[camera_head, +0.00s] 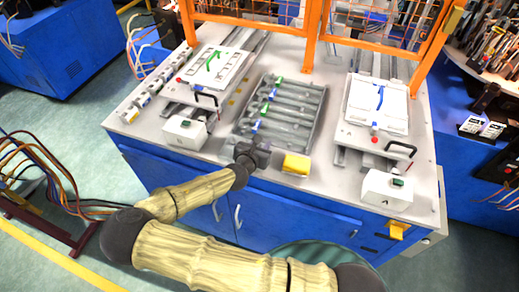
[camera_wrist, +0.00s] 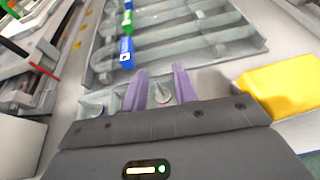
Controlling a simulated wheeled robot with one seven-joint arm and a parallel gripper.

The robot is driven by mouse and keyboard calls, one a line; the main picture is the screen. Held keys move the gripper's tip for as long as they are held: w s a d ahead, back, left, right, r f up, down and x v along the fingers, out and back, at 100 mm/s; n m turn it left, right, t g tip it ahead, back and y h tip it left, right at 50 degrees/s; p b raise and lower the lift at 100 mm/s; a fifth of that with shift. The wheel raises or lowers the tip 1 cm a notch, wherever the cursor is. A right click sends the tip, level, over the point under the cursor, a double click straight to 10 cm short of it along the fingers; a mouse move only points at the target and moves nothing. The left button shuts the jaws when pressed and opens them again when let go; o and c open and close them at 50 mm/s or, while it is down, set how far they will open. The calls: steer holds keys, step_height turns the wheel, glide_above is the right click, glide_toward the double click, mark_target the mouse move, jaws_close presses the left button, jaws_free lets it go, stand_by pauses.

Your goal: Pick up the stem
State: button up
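A small grey pointed piece (camera_wrist: 162,94), which looks like a stem, sits in a small grey holder between the two purple fingers of my gripper (camera_wrist: 160,78). The fingers are apart, with a gap visible on each side of the piece, so my gripper is open. Whether it is low enough to reach around the piece I cannot tell. A similar grey piece (camera_wrist: 91,108) stands to the left, outside the fingers. In the head view my gripper (camera_head: 250,148) is at the front edge of the worktable, and it hides the holder there.
A grey slotted tray (camera_head: 318,122) with green and blue pieces along its left side lies just beyond my gripper. A yellow block (camera_head: 296,164) is close on the right. White stations with control boxes (camera_head: 184,133) (camera_head: 387,189) flank the tray. An orange frame (camera_head: 309,38) stands behind.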

steer(key=shift+w+d+f, duration=0.1)
steer(key=shift+w, duration=0.1)
steer(key=c, duration=0.6)
steer(key=shift+s, duration=0.15)
jaws_close()
steer(key=shift+a, duration=0.2)
steer(key=shift+r, duration=0.2)
step_height(320, 180, up, 10)
steer(key=shift+f+b, duration=0.1)
steer(key=shift+b, duration=0.9)
